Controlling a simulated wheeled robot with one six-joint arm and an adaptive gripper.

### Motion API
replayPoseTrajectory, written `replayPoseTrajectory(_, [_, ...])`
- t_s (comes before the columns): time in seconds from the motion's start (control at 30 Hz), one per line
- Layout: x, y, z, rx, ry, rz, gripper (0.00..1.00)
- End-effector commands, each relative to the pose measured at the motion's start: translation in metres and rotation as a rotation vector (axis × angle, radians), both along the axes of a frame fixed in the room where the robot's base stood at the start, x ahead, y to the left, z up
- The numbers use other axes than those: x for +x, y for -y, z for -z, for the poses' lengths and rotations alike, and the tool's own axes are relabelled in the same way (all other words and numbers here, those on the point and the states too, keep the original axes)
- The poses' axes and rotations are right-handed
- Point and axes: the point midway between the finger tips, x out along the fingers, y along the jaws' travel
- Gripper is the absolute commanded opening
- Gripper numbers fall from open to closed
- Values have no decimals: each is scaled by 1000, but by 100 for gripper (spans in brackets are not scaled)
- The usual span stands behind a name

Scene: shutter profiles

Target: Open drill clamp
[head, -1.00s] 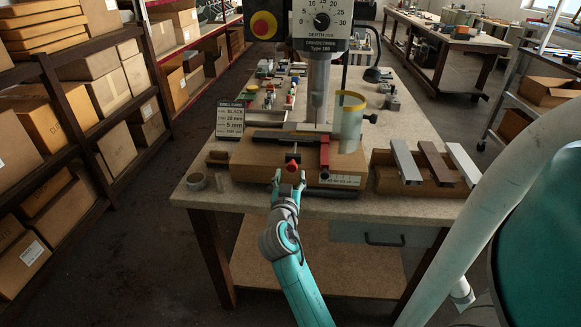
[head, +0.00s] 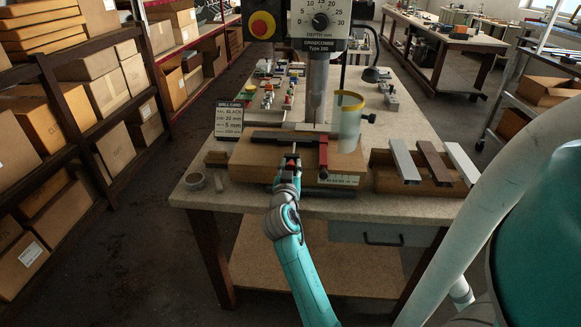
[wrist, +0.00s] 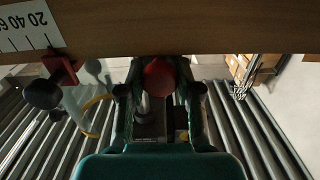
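The drill press clamp shows in the head view as a dark bar (head: 268,136) across the wooden fixture block. Its red knob (wrist: 158,78) shows in the wrist view, between the two fingers of my gripper (wrist: 160,95). In the head view my gripper (head: 288,165) is at the front of the block and mostly hides the knob. The fingers stand on either side of the knob, with gaps seeming to show beside it, so the gripper looks open. Contact with the knob cannot be made out. The block's front edge (wrist: 200,28) crosses the top of the wrist view.
A red stop (head: 323,158) with a dark knob stands right of my gripper. A clear cylinder with a yellow rim (head: 349,115) is behind it.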

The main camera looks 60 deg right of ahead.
Motion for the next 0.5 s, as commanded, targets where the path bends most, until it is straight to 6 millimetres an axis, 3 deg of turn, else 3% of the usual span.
replayPoseTrajectory(0.23, [-2,-6,0,-1,0,-2,0])
replayPoseTrajectory(0.5, [-21,-55,1,0,-2,-4,0])
